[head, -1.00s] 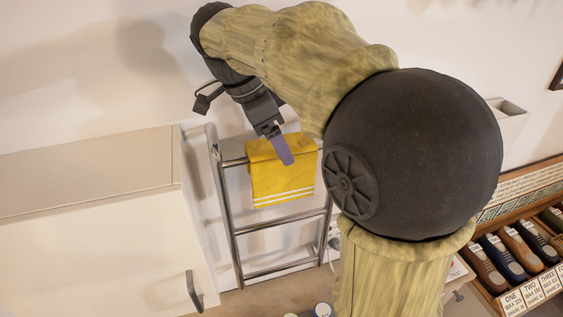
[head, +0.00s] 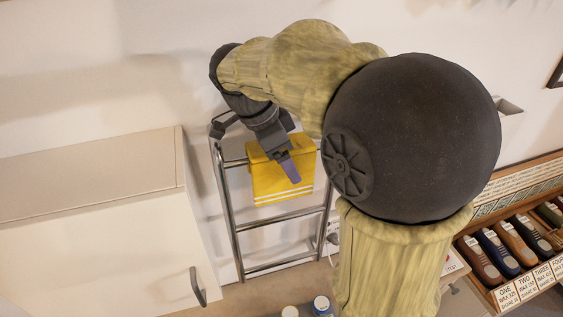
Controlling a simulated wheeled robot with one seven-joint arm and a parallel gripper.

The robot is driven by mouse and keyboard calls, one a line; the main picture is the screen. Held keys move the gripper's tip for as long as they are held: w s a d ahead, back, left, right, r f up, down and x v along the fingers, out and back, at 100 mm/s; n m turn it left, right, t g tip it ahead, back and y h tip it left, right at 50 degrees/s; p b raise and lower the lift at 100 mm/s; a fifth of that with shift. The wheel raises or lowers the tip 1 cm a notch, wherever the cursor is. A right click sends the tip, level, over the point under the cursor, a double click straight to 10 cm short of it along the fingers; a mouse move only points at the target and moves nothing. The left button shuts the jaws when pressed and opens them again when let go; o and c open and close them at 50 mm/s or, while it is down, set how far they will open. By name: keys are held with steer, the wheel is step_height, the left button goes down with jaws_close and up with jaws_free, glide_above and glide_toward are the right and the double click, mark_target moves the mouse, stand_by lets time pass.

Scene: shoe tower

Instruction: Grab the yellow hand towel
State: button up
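The yellow hand towel (head: 273,182) hangs over the top rung of a chrome ladder rack (head: 228,214) against the wall. It has white stripes near its lower edge. My gripper (head: 290,170) is in front of the towel's upper part in the head view, and its purple finger points down over the yellow cloth. I see only one finger clearly, so whether the gripper is open or shut, or touches the towel, cannot be told. My gripper hides part of the towel's top edge.
A white cabinet (head: 90,230) with a dark handle (head: 197,286) stands left of the rack. A wooden shoe rack (head: 541,284) with labelled shoes is at the right. Bottles (head: 322,305) stand at the bottom edge. The lower rungs are clear.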

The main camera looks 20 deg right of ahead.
steer(key=shift+f+b, duration=0.25)
steer(key=shift+b, duration=0.05)
stand_by(0.4)
steer(key=c, duration=1.1)
steer(key=shift+w, duration=0.1)
steer(key=shift+r, duration=0.1)
steer(key=shift+r, duration=0.45)
step_height(320, 180, up, 18)
steer(key=b, duration=0.1)
steer(key=shift+f, duration=0.25)
